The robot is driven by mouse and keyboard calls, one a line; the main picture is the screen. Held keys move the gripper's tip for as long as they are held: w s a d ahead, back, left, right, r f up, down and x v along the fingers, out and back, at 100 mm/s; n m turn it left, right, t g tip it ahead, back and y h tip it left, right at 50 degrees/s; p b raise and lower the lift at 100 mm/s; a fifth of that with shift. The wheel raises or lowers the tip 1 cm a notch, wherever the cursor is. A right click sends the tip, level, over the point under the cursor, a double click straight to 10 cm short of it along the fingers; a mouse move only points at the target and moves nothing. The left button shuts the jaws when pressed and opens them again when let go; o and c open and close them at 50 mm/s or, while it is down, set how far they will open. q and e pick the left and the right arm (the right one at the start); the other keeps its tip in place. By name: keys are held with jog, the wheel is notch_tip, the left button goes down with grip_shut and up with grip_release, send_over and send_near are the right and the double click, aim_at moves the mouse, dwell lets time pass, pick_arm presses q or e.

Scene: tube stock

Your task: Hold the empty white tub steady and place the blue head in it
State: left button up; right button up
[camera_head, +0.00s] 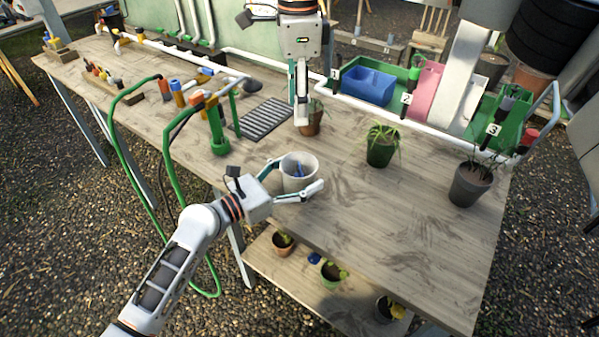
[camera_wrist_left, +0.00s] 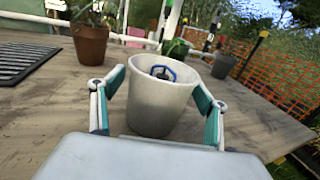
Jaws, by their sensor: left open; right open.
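The white tub (camera_head: 299,184) stands upright near the front edge of the wooden table. My left gripper (camera_head: 293,183) is open, with one finger on each side of the tub; I cannot tell if they touch it. The tub also fills the middle of the left wrist view (camera_wrist_left: 160,108). My right gripper (camera_head: 301,122) is open and empty, pointing down behind the tub, in front of a terracotta pot.
The terracotta pot (camera_head: 313,124) and a dark slatted grate (camera_head: 265,119) are behind the tub. A green pot (camera_head: 381,152) and a grey pot (camera_head: 467,186) stand to the right. A blue bin (camera_head: 367,86) is at the back. The front right tabletop is clear.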

pick_arm(q)
jog(key=v, duration=1.2)
